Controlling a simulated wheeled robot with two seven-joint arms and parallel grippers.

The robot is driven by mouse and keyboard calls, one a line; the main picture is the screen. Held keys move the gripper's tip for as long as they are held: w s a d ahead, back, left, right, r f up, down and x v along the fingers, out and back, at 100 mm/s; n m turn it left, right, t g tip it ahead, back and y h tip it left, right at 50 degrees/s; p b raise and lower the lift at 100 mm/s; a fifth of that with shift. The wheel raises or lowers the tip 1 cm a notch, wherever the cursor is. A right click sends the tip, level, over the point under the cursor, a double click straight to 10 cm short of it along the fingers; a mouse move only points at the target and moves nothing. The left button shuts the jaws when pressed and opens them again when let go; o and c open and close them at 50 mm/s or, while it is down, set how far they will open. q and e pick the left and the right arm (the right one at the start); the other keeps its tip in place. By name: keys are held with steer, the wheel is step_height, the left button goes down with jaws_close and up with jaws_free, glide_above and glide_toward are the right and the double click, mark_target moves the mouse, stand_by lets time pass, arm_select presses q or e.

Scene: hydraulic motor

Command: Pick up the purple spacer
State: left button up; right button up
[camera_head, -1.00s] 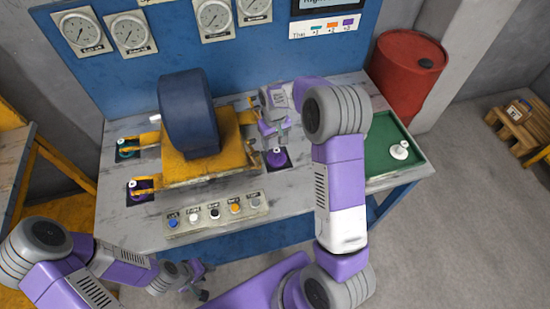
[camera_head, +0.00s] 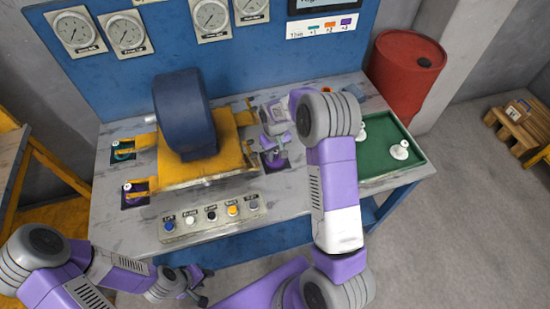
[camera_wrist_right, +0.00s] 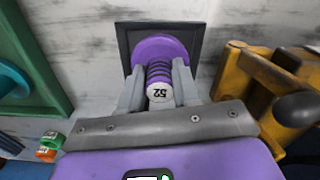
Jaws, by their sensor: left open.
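The purple spacer (camera_head: 275,160) sits upright in a dark square recess on the worktable, right of the yellow fixture. In the right wrist view it is a wide purple disc (camera_wrist_right: 160,50) with a ribbed stem and a white end marked 52. My right gripper (camera_head: 276,143) is down over it, with one finger on each side of the stem (camera_wrist_right: 159,85). I cannot tell whether the fingers press on it. My left gripper (camera_head: 197,284) is open and empty in front of the table.
A yellow fixture (camera_head: 233,150) with a large dark blue ring (camera_head: 185,115) fills the table's middle. A button panel (camera_head: 212,215) lies in front. A green tray (camera_head: 380,170) with white-topped pieces is at the right, with a red barrel (camera_head: 405,75) behind it.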

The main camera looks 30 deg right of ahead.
jaws_close()
step_height(320, 180, up, 9)
steer(key=p, duration=0.2)
steer(key=shift+p, duration=0.35)
steer(key=shift+r, duration=0.55)
